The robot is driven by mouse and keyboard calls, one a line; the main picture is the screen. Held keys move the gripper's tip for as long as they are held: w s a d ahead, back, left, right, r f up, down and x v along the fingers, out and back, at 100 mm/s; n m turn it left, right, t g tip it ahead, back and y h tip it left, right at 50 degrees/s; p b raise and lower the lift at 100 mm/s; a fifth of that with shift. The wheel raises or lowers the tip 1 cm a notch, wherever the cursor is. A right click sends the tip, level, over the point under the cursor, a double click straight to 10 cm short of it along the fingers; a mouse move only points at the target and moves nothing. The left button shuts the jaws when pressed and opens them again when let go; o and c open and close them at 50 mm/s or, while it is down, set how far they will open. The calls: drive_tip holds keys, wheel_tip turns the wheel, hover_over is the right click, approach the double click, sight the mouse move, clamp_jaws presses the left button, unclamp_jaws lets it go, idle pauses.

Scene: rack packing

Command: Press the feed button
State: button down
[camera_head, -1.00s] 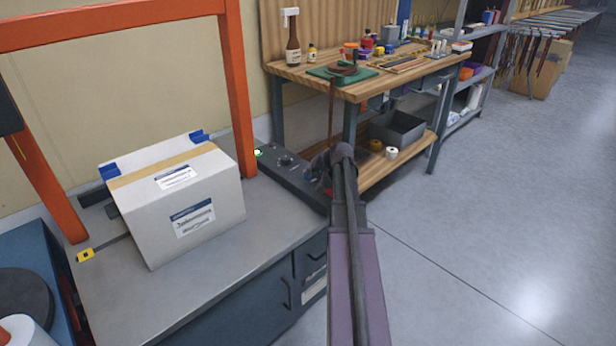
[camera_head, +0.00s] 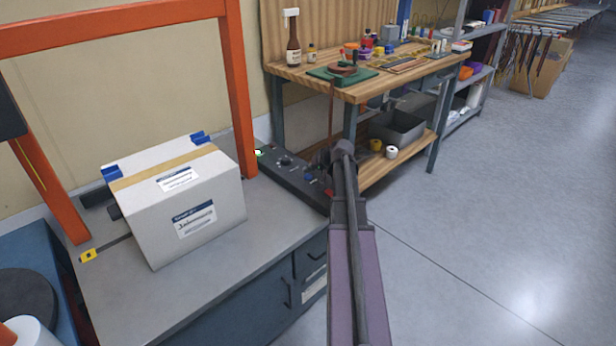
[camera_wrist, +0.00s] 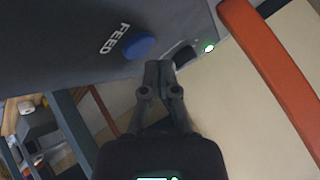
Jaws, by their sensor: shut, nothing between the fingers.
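The feed button is a round blue cap (camera_wrist: 138,47) beside the white word FEED in the wrist view. It sits on the dark control panel (camera_wrist: 60,45). In the head view a small blue button (camera_head: 309,178) shows on the panel (camera_head: 270,162), left of my wrist. My gripper (camera_wrist: 159,66) is shut and empty, its fingertips close beside the blue cap. I cannot tell whether they touch it. In the head view my arm hides most of the gripper and part of the panel.
A white taped box (camera_head: 205,205) stands left of the panel on the grey bench (camera_head: 255,235). An orange frame (camera_head: 238,90) rises behind it. A wooden workbench (camera_head: 370,88) with bottles and tools stands beyond. Open floor (camera_head: 480,220) lies to the right.

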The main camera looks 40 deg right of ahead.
sight(309, 177)
wheel_tip(309, 177, up, 5)
drive_tip(key=p, duration=0.5)
drive_tip(key=shift+s, duration=0.15)
idle(1.2)
